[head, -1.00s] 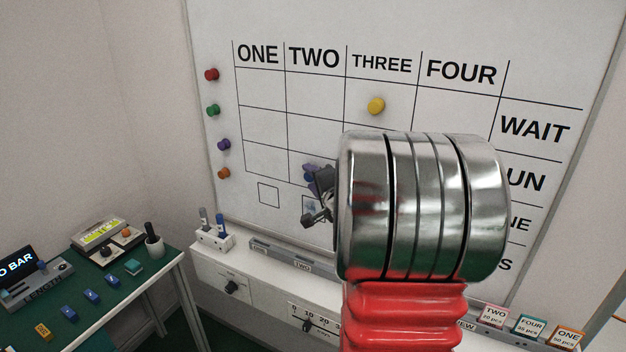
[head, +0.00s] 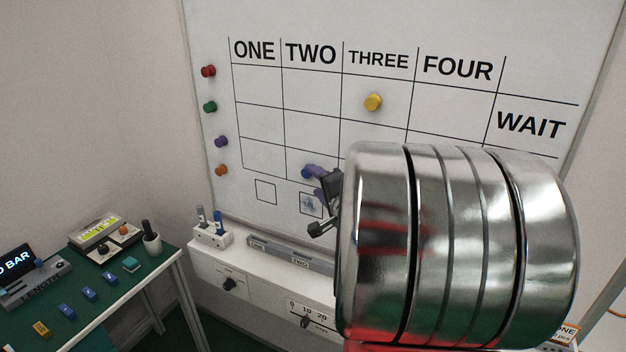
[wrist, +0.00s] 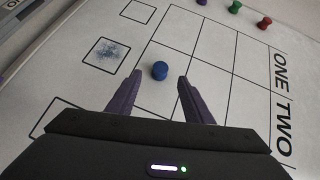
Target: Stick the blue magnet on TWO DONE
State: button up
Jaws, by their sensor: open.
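The blue magnet (wrist: 160,70) sticks to the whiteboard in the bottom row of the TWO column, inside the cell in the wrist view. The magnet appears just beyond the fingertips, apart from both. In the head view my gripper (head: 323,192) is mostly hidden behind my shiny arm, which also covers the RUN and DONE labels.
A yellow magnet (head: 373,102) is under THREE. Red (head: 208,71), green (head: 210,107), purple (head: 221,141) and orange (head: 221,170) magnets line the board's left side. A smudged square (wrist: 106,53) lies below TWO. A ledge with a pen holder (head: 212,236) runs under the board.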

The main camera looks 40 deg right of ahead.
jog(key=v, duration=0.7)
jog(key=shift+s, duration=0.3)
jog(key=shift+a, duration=0.15)
jog(key=a+n+g, duration=0.4)
jog(key=a+n, duration=0.5)
jog(key=a, duration=0.5)
jog(key=s+a+f+n+g+y, duration=0.2)
jog(key=s+a+n, duration=0.3)
jog(key=a, duration=0.5)
jog(key=s+a+f+n+g+y, duration=0.3)
jog(key=s+a+n, duration=0.3)
jog(key=a, duration=0.5)
jog(key=shift+s+y, duration=0.35)
jog(key=shift+y, duration=0.15)
jog(key=shift+f, duration=0.1)
jog(key=shift+c, duration=0.5)
